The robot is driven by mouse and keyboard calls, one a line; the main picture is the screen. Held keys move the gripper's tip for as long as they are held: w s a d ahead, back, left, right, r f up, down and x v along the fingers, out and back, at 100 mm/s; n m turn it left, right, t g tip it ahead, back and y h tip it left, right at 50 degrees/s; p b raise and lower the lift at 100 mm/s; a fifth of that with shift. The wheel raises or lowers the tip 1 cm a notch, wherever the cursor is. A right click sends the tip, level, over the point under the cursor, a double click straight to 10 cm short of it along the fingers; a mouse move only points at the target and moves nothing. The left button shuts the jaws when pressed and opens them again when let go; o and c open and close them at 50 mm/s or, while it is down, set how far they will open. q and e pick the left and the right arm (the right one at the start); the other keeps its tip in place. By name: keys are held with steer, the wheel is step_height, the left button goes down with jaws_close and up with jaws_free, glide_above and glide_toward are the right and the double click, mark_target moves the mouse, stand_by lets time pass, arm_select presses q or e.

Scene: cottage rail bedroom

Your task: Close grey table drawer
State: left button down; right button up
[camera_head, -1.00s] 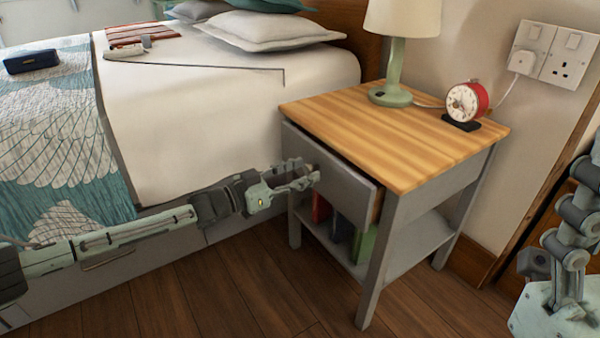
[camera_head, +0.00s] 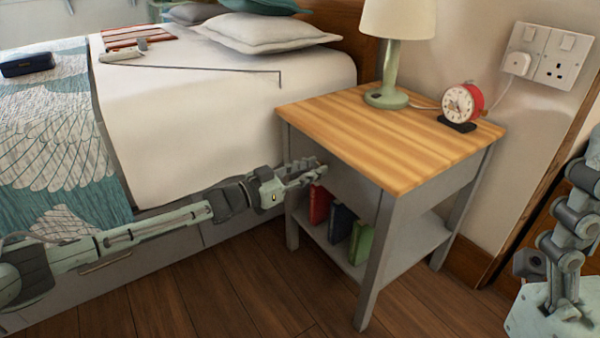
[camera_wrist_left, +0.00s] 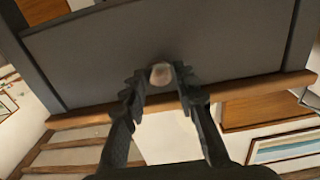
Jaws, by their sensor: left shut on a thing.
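The grey bedside table (camera_head: 462,178) has a striped wooden top. Its grey drawer front (camera_head: 347,187) now sits flush within the table frame, with no gap visible under the top. My left gripper (camera_head: 318,172) reaches in from the left to the drawer front. In the left wrist view, the drawer front (camera_wrist_left: 230,45) fills the upper middle, and the fingers of my left gripper (camera_wrist_left: 160,80) close around a small round knob (camera_wrist_left: 161,74) on it. The knob is hidden by the fingers in the head view.
A lamp (camera_head: 387,96) and a red alarm clock (camera_head: 463,104) stand on the tabletop. Several books (camera_head: 341,222) stand on the lower shelf (camera_head: 405,245). The bed (camera_head: 215,105) is at the left. Wooden floor (camera_head: 235,285) is clear in front.

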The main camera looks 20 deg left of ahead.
arm_select(q)
steer(key=shift+w, duration=0.1)
steer(key=c, duration=1.6)
jaws_free()
steer(key=shift+d+r, duration=0.1)
steer(key=o, duration=0.4)
steer(key=shift+w+d, duration=0.1)
steer(key=v, duration=1.2)
